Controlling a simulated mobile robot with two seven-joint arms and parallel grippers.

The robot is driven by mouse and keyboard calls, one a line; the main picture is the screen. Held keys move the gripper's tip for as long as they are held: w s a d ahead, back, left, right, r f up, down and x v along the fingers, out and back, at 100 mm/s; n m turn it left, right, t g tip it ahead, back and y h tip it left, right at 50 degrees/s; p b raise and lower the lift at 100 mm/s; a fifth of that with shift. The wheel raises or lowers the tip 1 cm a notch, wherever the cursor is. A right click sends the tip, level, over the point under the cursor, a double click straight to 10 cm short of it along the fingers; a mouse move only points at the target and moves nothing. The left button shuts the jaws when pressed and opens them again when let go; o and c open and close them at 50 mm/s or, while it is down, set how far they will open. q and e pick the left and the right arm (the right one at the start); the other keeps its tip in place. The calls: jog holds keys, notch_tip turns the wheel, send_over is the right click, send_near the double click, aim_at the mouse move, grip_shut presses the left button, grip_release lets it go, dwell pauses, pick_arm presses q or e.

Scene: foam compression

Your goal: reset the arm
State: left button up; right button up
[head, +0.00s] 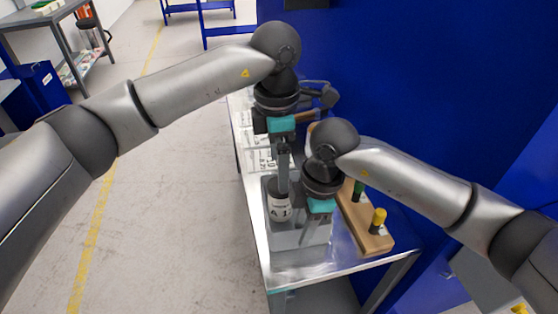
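My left gripper (283,185) points straight down at the top of a dark-topped cylinder with a white label (279,208). The fingers overlap the cylinder's top in the head view, and whether they grip it is unclear. The cylinder stands upright at the left part of a grey box or block (285,239). My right gripper (306,238) points down over the right part of this block, close beside the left gripper. Its fingers are seen nearly edge-on, so their gap and anything between them cannot be made out.
A wooden holder (365,230) with a yellow-topped peg (378,219) and a green one (359,190) stands right of the grippers. The metal table (345,258) has a bare front strip. A blue wall (420,90) closes the right side; open floor (180,210) lies left.

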jog(key=r, duration=0.5)
jog(key=d+r, duration=0.1)
jog(key=r, duration=0.2)
jog(key=shift+w+d+r, duration=0.1)
jog(key=shift+r, duration=0.15)
